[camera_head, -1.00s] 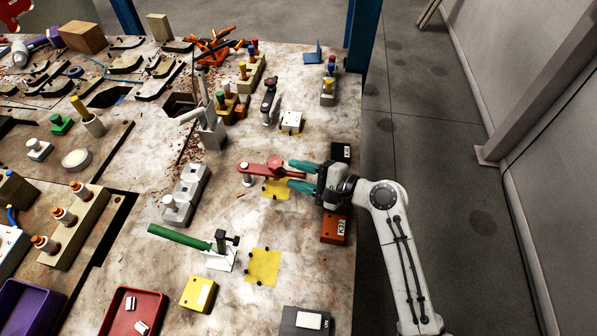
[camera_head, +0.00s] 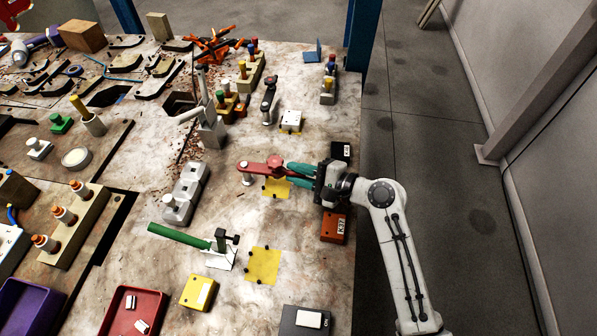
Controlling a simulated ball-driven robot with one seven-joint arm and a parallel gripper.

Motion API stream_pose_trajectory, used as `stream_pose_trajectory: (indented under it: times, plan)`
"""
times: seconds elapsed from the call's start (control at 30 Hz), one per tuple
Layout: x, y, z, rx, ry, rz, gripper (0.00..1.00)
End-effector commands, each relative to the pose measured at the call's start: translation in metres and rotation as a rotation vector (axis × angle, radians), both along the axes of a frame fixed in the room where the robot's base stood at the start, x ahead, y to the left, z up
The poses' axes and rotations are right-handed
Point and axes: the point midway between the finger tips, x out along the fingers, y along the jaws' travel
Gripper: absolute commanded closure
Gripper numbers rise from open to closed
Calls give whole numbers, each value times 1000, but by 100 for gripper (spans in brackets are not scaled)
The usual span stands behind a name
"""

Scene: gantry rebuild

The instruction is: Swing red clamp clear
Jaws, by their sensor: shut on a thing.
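The red clamp (camera_head: 262,168) is a flat red arm with a round knob, on a metal post (camera_head: 247,180) at its left end. It lies roughly level over a yellow patch (camera_head: 277,191) on the worktable. My gripper (camera_head: 290,173) reaches in from the right with teal fingers. The fingers are closed on the clamp's right end, beside the knob. The exact contact is partly hidden by the fingers.
An orange block marked K37 (camera_head: 334,227) and a black block (camera_head: 341,151) stand near the table's right edge, on either side of my arm. A green-handled clamp (camera_head: 180,236) lies in front. A second yellow patch (camera_head: 263,266) is bare.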

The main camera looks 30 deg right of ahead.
Motion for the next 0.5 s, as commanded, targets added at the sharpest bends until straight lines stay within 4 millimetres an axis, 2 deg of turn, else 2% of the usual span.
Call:
stream_pose_trajectory:
  times: [0.27, 0.5]
  plan:
    - [2, -1, -3, 1, 5, 16, 100]
    - [19, -11, -6, 0, 6, 162, 100]
